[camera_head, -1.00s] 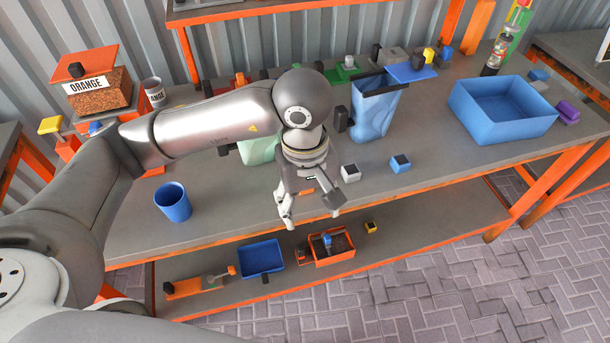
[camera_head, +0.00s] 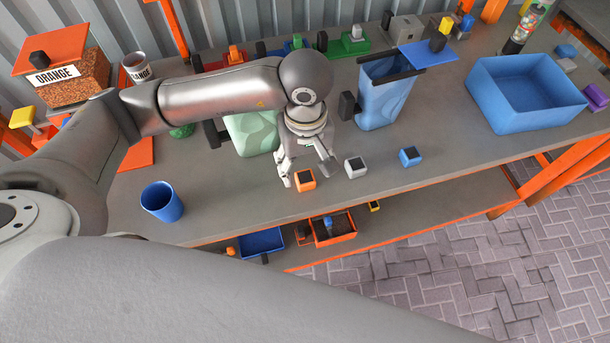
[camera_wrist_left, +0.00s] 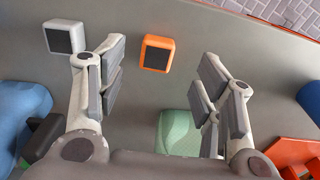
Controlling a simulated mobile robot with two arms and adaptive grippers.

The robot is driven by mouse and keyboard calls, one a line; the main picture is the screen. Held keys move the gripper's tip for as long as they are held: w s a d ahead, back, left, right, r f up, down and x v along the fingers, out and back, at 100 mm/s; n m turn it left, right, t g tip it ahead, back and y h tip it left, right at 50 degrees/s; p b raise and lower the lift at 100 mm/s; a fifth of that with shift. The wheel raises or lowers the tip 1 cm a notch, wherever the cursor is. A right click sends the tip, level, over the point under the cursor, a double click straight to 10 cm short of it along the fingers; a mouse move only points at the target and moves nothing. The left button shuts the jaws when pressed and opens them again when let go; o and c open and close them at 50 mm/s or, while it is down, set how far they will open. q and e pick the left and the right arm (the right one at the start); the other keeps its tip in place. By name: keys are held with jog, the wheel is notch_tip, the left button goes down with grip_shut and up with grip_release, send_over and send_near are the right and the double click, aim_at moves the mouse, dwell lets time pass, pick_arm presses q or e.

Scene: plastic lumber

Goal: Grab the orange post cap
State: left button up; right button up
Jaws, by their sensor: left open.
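The orange post cap (camera_head: 305,180) is a small orange block with a dark square top, lying on the grey workbench (camera_head: 235,200). In the left wrist view the orange post cap (camera_wrist_left: 157,53) shows beyond and between the spread fingers, apart from them. My left gripper (camera_head: 305,172) is open and empty, with its fingers just behind and above the cap in the head view; it also shows in the left wrist view (camera_wrist_left: 163,85). A white cap (camera_head: 356,167) and a blue cap (camera_head: 411,156) lie to the right of it. My right gripper is not seen.
A blue cup (camera_head: 162,201) stands at the left. A pale green bin (camera_head: 252,135) and a blue bin (camera_head: 383,98) stand behind the gripper. A large blue box (camera_head: 525,92) is at the right. The bench's front edge is close to the caps.

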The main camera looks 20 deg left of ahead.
aim_at(305, 177)
pick_arm(q)
jog(key=shift+w+f, duration=0.15)
jog(key=shift+f, duration=0.15)
jog(key=f, duration=0.1)
jog(key=f+p, duration=0.2)
jog(key=f, duration=0.1)
jog(key=shift+w+a, duration=0.2)
jog(key=shift+w, duration=0.1)
jog(key=shift+f, duration=0.5)
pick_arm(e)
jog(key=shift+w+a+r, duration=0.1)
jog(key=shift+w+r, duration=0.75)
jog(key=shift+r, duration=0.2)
pick_arm(q)
jog(key=c, duration=1.1)
jog(key=shift+o, duration=0.2)
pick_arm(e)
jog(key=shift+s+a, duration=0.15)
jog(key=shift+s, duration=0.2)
